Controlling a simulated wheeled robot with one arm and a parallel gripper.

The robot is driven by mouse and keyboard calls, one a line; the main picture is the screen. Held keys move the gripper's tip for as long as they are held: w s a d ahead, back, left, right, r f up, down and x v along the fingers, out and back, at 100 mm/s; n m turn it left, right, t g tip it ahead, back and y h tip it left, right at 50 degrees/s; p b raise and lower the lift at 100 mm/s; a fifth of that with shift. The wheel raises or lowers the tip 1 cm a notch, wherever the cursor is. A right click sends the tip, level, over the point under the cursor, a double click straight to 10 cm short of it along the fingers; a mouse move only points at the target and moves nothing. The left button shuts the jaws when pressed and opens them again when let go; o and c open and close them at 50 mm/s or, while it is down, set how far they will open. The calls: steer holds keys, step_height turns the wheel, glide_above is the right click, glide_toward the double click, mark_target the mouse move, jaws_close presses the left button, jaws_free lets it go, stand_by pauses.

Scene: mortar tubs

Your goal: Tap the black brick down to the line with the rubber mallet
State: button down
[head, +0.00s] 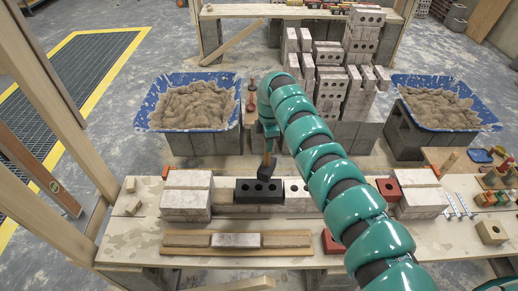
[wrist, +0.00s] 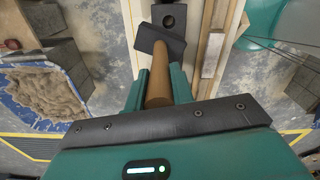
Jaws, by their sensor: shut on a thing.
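The black brick (head: 258,191) with holes lies in the row on the wooden bench, between pale bricks. My gripper (head: 268,138) hangs above it and is shut on the handle of the rubber mallet. The mallet's dark head (head: 264,171) is just over the black brick's top, and I cannot tell whether they touch. In the wrist view the brown handle (wrist: 159,84) runs between the fingers (wrist: 158,90). The dark head (wrist: 160,40) covers part of the black brick (wrist: 174,15). I cannot make out the line.
Pale brick stacks stand left (head: 186,200) and right (head: 420,203) of the row. A red brick (head: 388,188) is near the right stack. Blue mortar tubs stand behind, left (head: 239,113) and right (head: 440,128). A wooden post (head: 50,85) rises left.

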steer(key=a+f+n, duration=0.1)
steer(key=n, duration=0.1)
steer(key=s+a+f+n+p, duration=0.1)
steer(key=n, duration=0.2)
steer(key=s+a+f+n+p, duration=0.1)
steer(key=n, duration=0.2)
steer(key=shift+s+a+f, duration=0.15)
step_height(320, 180, down, 4)
steer(key=shift+r+b, duration=0.15)
steer(key=shift+b, duration=0.9)
step_height(320, 180, up, 4)
steer(key=shift+r+p, duration=0.1)
steer(key=shift+p, duration=0.7)
